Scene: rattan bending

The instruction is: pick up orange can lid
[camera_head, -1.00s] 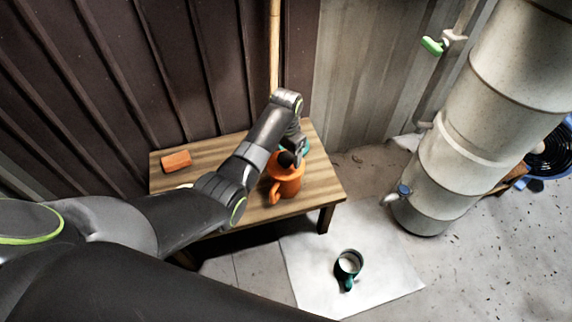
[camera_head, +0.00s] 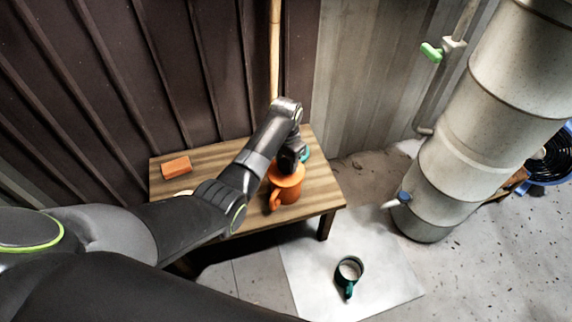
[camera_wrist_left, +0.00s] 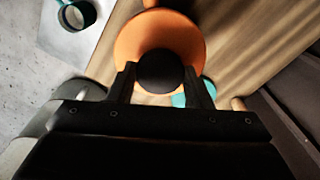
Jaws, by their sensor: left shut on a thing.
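The orange can (camera_head: 284,194) with a handle stands on the wooden table, in the head view. Its round orange lid (camera_wrist_left: 185,42) with a black knob (camera_wrist_left: 160,71) fills the upper middle of the left wrist view. The lid also shows in the head view (camera_head: 289,181), on top of the can or very close to it. My left gripper (camera_wrist_left: 160,76) is shut on the black knob, one finger on each side. In the head view my left gripper (camera_head: 288,160) partly hides the knob. My right gripper is in neither view.
The wooden table (camera_head: 225,165) bears an orange block (camera_head: 176,167) at its left. A teal thing (camera_head: 305,154) is partly hidden behind my gripper. A green mug (camera_head: 348,277) stands on a white sheet (camera_head: 385,285) on the floor. A large pale pipe (camera_head: 455,145) rises at the right.

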